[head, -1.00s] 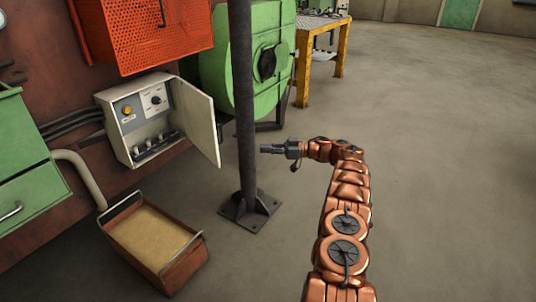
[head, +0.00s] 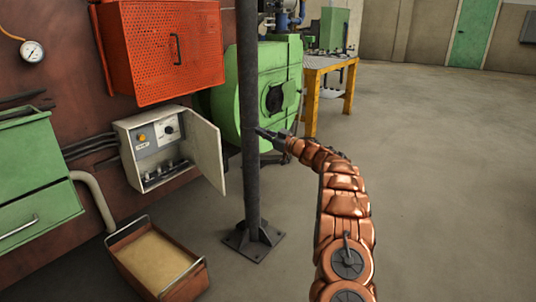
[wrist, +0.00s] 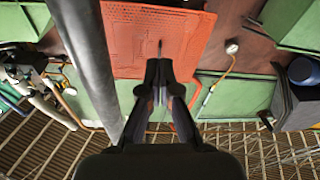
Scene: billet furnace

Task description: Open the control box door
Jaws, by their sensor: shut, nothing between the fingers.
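The control box (head: 158,150) is a pale box on the brown wall in the head view. Its door (head: 205,150) stands swung out to the right, and a yellow button, a dial and a row of parts show inside. My gripper (head: 260,131) is to the right of the door, close to the dark post and apart from the door in the picture. Its fingers are together and empty. In the wrist view my gripper (wrist: 160,65) shows from behind, in front of the orange perforated cover. The control box cannot be made out in the wrist view.
A dark post (head: 248,110) on a bolted floor plate stands between the door and my arm. An orange perforated cover (head: 165,50) hangs above the box. A sand tray (head: 155,260) lies on the floor below. Open floor lies to the right.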

